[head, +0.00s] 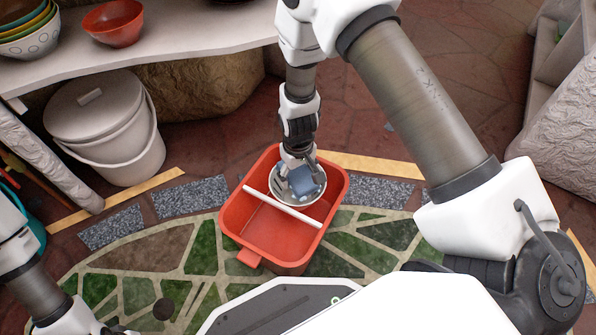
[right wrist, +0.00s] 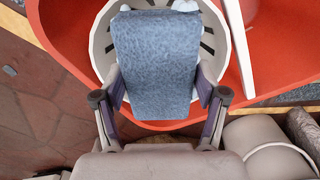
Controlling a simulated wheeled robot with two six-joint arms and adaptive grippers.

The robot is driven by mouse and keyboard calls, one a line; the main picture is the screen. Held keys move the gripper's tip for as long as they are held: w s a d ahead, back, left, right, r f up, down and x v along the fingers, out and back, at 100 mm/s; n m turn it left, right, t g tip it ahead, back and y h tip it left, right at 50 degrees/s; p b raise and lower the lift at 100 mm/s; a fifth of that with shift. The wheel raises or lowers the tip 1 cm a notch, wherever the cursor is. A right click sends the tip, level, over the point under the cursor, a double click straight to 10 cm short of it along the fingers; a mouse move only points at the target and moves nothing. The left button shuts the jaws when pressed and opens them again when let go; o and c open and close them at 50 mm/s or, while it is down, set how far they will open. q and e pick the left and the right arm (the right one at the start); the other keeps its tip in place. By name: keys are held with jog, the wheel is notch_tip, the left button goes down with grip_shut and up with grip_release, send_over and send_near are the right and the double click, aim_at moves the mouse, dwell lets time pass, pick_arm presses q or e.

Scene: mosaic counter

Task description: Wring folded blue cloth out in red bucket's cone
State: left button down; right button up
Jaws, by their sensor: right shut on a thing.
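The red bucket (head: 275,228) stands on the floor in front of me, with a white bar (head: 282,206) across its middle. In its far part sits the pale, slotted wringing cone (head: 281,198), which also shows in the right wrist view (right wrist: 103,45). My right gripper (head: 300,170) reaches down from above and is shut on the folded blue cloth (head: 305,183). In the right wrist view the cloth (right wrist: 157,65) lies between the two fingers, over the cone's opening. I cannot tell how deep it sits. My left arm shows at the left edge, but its gripper is not in view.
A white lidded bucket (head: 105,130) stands at the left, below a pale shelf (head: 195,35) with a red bowl (head: 113,22) and stacked bowls (head: 28,35). Pale rough blocks (head: 560,130) stand at the right. The floor right of the red bucket is open.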

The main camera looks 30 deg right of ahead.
aim_at(298, 173)
jog(key=shift+f, duration=0.45)
jog(key=shift+r, duration=0.1)
dwell(1.4)
notch_tip(298, 173, up, 8)
jog(key=p, duration=0.8)
jog(key=shift+f, duration=0.2)
jog(key=shift+w+r, duration=0.1)
